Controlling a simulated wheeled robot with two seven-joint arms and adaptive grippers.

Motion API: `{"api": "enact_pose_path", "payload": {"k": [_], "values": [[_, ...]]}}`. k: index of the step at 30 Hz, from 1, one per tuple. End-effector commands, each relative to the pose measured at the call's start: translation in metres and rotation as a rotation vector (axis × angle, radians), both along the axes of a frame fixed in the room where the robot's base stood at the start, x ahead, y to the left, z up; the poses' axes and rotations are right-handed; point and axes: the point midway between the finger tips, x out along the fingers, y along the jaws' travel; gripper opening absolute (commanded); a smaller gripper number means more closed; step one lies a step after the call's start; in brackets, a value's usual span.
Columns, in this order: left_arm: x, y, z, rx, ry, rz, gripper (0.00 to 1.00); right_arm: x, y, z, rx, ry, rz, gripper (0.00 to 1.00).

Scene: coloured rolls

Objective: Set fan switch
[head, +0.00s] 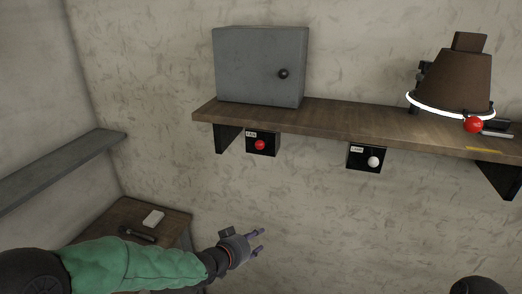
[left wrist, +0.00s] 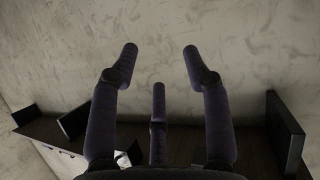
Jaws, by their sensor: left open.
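A black switch box (head: 263,150) with a red knob (head: 260,145) is mounted under the left part of the wooden shelf. A second black box (head: 353,160) with a white knob (head: 373,161) hangs further right. Each carries a small pale label, too small to read surely. My left gripper (head: 259,241) is below the red-knobbed box, clear of it, with its fingers pointing right. In the left wrist view its fingers (left wrist: 160,55) are spread and empty against the wall. My right gripper is not in view.
The wooden shelf (head: 330,116) holds a grey cabinet (head: 262,65) and a brown lamp-like cone (head: 455,80) with a glowing rim. A red ball (head: 474,125) is at the shelf's right. The wall below the boxes is clear.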

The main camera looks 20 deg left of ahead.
Motion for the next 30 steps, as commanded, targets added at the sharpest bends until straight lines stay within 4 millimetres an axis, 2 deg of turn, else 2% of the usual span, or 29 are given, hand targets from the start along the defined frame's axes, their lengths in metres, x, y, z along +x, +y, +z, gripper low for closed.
{"api": "enact_pose_path", "payload": {"k": [1,6,9,12,16,21,26,30], "values": [[0.002,0.004,0.044,0.013,-0.069,-0.003,0.48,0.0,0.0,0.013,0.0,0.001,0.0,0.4],[-0.003,0.015,0.152,0.062,-0.264,-0.017,0.48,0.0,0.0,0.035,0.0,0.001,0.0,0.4],[-0.012,0.02,0.206,0.09,-0.362,-0.023,0.48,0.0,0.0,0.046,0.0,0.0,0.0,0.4],[-0.021,0.023,0.246,0.112,-0.438,-0.027,0.48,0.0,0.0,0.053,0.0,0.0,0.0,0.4],[-0.03,0.026,0.278,0.132,-0.499,-0.03,0.48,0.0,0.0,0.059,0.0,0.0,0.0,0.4],[-0.03,0.025,0.289,0.14,-0.523,-0.033,0.48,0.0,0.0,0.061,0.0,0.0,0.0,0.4],[-0.013,0.019,0.289,0.139,-0.522,-0.034,0.48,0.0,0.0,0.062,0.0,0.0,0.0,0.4],[0.012,0.012,0.289,0.138,-0.52,-0.034,0.48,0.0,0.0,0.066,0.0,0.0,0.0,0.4]]}}
